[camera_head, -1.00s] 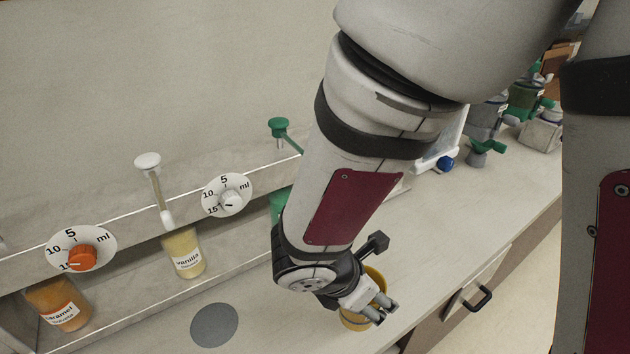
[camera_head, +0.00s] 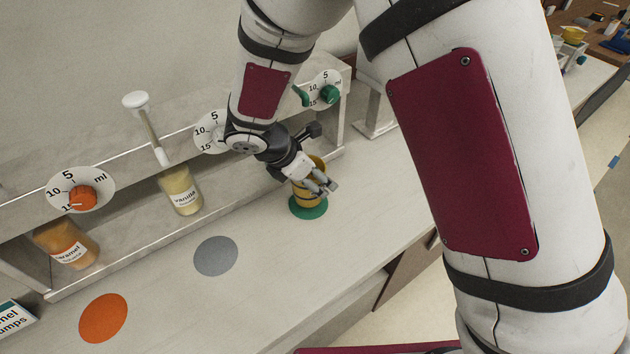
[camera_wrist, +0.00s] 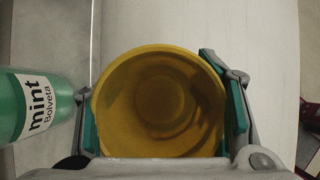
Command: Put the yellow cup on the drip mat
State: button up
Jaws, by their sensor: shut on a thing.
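The yellow cup (camera_head: 305,192) is upright between the fingers of my gripper (camera_head: 322,185), over the green round disc (camera_head: 310,211) on the counter. I cannot tell whether its base touches the disc. In the wrist view I look down into the empty-looking yellow cup (camera_wrist: 155,95). The teal pads of my gripper (camera_wrist: 163,117) press on its left and right sides. No mat is labelled; a grey disc (camera_head: 215,256) and an orange disc (camera_head: 103,318) also lie on the counter.
A green mint bottle (camera_wrist: 35,107) stands close left of the cup in the wrist view. The shelf behind holds vanilla (camera_head: 181,190) and caramel (camera_head: 66,244) bottles and dials (camera_head: 81,190). The counter in front is clear.

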jog(key=shift+f, duration=1.15)
jog(key=shift+f, duration=0.15)
jog(key=o, duration=0.9)
jog(key=v, duration=1.2)
jog(key=shift+s, duration=0.1)
